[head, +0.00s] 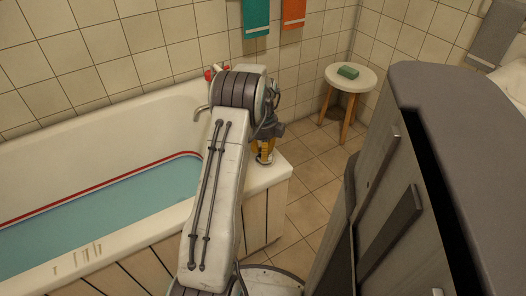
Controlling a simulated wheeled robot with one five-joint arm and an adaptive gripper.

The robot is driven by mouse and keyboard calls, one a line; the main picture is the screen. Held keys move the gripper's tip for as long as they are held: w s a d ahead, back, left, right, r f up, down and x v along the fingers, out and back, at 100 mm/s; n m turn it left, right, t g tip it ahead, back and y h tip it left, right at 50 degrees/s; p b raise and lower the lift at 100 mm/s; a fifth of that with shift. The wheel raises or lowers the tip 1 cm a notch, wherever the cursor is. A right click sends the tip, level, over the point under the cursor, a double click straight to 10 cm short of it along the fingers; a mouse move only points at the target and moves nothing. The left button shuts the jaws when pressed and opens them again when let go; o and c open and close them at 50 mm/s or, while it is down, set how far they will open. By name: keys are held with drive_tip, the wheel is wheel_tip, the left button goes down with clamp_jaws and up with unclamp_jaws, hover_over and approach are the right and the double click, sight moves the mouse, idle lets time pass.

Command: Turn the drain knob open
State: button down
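I cannot make out a drain knob for certain. A small red handle (209,74) shows at the far rim of the bathtub, partly behind my arm, and a metal spout (201,113) sticks out over the tub below it. The white bathtub (130,110) holds blue-green water (110,205). My arm rises in front of the tub's right end and bends at the top. My gripper (266,140) appears to be just right of the arm, over the tub's end ledge, by a yellow and grey part. My arm hides much of it, and its fingers are too small to read.
A round stool (350,77) with a green block (348,72) is in the far corner. Teal (256,17) and orange (293,12) towels hang on the wall. Tiled floor (315,165) is clear between tub and cabinet.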

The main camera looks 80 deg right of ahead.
drive_tip(key=n+p, duration=0.1)
drive_tip(key=n, duration=0.3)
drive_tip(key=shift+a+p, duration=0.2)
drive_tip(key=shift+p, duration=0.2)
drive_tip(key=n+p, duration=0.1)
drive_tip(key=n, duration=0.3)
drive_tip(key=shift+s+a+n, duration=0.1)
drive_tip(key=shift+s+n, duration=0.05)
drive_tip(key=shift+n, duration=0.15)
drive_tip(key=n+p, duration=0.1)
drive_tip(key=n, duration=0.3)
drive_tip(key=shift+s+a, duration=0.1)
drive_tip(key=shift+s+n, duration=0.1)
drive_tip(key=shift+n, duration=2)
drive_tip(key=shift+f+p, duration=0.1)
drive_tip(key=shift+p, duration=0.2)
drive_tip(key=c, duration=0.9)
unclamp_jaws()
drive_tip(key=shift+c, duration=0.2)
